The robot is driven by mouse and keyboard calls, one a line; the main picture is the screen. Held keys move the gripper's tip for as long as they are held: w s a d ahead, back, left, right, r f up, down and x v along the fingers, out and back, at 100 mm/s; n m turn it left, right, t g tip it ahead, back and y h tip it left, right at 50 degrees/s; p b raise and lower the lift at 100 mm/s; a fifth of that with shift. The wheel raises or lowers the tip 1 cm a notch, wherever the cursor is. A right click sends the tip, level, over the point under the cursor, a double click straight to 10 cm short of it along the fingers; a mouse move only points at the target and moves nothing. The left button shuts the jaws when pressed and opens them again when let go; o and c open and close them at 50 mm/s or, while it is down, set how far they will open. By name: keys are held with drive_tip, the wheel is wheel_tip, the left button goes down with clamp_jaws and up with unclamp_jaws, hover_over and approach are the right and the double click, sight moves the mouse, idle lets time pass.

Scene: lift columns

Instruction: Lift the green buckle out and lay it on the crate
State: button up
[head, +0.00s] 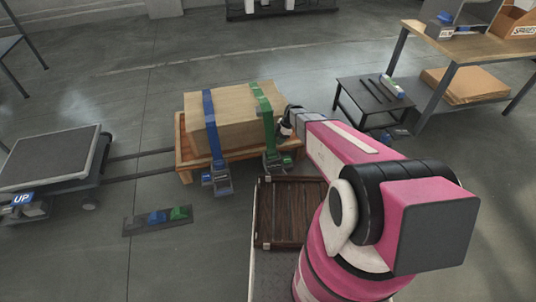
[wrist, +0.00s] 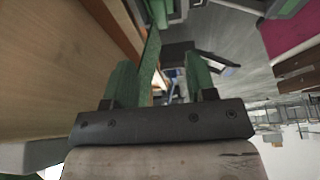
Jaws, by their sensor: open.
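The crate (head: 232,124) is a light wooden box on a low wooden pallet, with a blue strap and a green strap (head: 262,101) over it. The green buckle (head: 277,162) hangs at the crate's near right corner, at the green strap's lower end. My gripper (head: 287,127) is beside the crate's right side, partly hidden by my arm. In the wrist view my gripper (wrist: 160,66) is open, its two green fingers apart. A green strap (wrist: 150,62) shows between them, close to the left finger; I cannot tell whether they touch. The crate's side (wrist: 50,65) fills the left.
A blue buckle (head: 217,180) hangs at the crate's front left. A slatted dark wooden platform (head: 290,215) lies in front. A lift cart (head: 52,158) stands left, a low black table (head: 372,104) right. A floor plate (head: 158,220) has blue and green pedals.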

hover_over(272, 152)
drive_tip(key=d, duration=0.2)
drive_tip(key=f, duration=0.3)
drive_tip(key=w+f, duration=0.1)
drive_tip(key=f, duration=0.1)
drive_tip(key=shift+a+f, duration=0.15)
drive_tip(key=shift+a, duration=0.1)
drive_tip(key=shift+x, duration=2.6)
drive_tip(key=shift+s+d, duration=0.1)
drive_tip(key=shift+d, duration=0.15)
clamp_jaws()
